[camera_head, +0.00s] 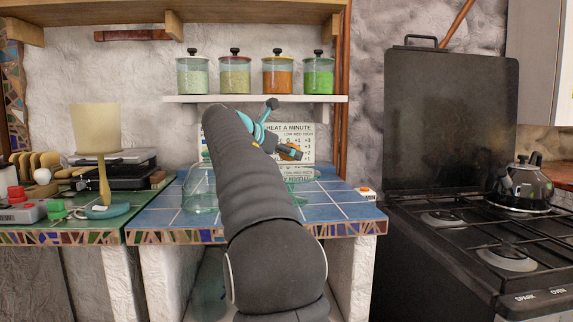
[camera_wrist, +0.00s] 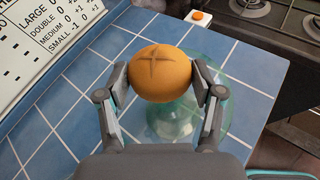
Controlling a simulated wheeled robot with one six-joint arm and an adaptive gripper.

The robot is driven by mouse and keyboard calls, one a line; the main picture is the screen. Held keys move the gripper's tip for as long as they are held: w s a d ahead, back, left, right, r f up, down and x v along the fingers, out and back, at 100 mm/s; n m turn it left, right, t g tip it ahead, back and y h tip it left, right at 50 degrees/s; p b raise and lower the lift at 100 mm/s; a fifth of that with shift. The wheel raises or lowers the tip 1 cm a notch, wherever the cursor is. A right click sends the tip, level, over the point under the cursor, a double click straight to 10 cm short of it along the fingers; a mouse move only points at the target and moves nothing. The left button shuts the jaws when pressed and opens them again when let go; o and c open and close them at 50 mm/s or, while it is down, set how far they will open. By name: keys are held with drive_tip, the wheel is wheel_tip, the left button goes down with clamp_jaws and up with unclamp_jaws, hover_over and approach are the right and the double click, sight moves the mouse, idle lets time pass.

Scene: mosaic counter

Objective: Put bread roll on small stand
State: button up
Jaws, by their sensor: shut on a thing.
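The bread roll is round and orange-brown with a cross cut in its top. Below the roll in the wrist view is a clear greenish glass piece with a round top and foot, apparently the small stand (camera_wrist: 172,123). Part of it shows right of my arm in the head view (camera_head: 301,175). The roll hides part of its top, and I cannot tell whether they touch.
A glass vessel (camera_head: 199,192) stands left of my arm on the blue tiled counter (camera_head: 160,217). A white-and-orange block (camera_head: 366,193) sits near the right edge. The stove (camera_head: 480,235) is right.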

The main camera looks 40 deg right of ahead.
sight(287, 174)
drive_tip(key=shift+f, duration=1.65)
drive_tip(key=shift+f, duration=0.1)
drive_tip(key=o, duration=1.1)
drive_tip(key=shift+o, duration=0.2)
drive_tip(key=shift+r, duration=0.2)
drive_tip(key=v, duration=1.2)
